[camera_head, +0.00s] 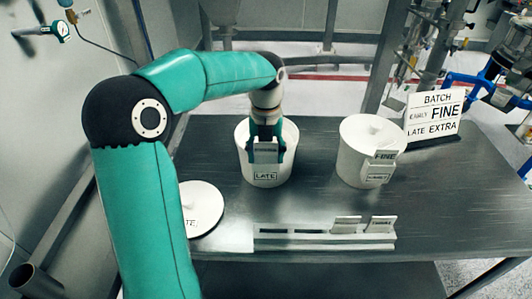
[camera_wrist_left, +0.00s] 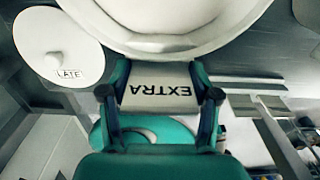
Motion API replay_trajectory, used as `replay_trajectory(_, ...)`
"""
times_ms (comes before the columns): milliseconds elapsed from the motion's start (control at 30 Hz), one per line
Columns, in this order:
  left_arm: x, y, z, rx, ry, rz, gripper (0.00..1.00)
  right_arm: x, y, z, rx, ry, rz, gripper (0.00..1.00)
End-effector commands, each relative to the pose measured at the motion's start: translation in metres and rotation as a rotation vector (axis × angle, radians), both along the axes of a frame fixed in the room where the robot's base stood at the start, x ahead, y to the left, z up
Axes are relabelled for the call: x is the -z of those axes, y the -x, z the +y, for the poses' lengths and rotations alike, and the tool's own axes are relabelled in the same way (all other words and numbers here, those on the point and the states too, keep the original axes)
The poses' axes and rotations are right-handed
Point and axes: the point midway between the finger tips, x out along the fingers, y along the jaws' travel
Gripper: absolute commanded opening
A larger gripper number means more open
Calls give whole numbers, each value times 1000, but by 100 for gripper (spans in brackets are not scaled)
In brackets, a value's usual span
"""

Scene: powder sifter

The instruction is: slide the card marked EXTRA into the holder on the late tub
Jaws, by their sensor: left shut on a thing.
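My left gripper (camera_head: 265,154) is shut on the white card marked EXTRA (camera_wrist_left: 158,92), which reads upside down between the fingers in the left wrist view. In the head view, the gripper and card are at the front wall of the open white late tub (camera_head: 249,171), just above its LATE label (camera_head: 265,176). The tub's rim also shows in the left wrist view (camera_wrist_left: 150,43). The holder is hidden behind the gripper and card, so I cannot tell whether the card's edge is in it. My right gripper is not in view.
The late tub's round lid (camera_head: 205,203) lies on the dark table at left. A lidded tub (camera_head: 354,158) with a FINE card stands at right. A rack (camera_head: 325,242) with two cards is at the front edge. A batch sign (camera_head: 435,112) stands at back right.

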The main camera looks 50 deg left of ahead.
Motion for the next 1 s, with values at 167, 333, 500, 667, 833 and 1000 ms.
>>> replay_trajectory(167,5,0,0,0,0,0,32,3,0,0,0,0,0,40)
replay_trajectory(333,7,0,0,0,0,0,65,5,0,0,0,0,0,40)
replay_trajectory(500,7,0,0,0,0,0,91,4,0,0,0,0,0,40)
replay_trajectory(667,7,0,0,0,0,0,91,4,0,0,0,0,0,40)
replay_trajectory(833,5,0,0,0,0,0,91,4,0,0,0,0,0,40)
replay_trajectory(1000,-7,-1,0,0,-2,-3,91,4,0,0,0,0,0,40)
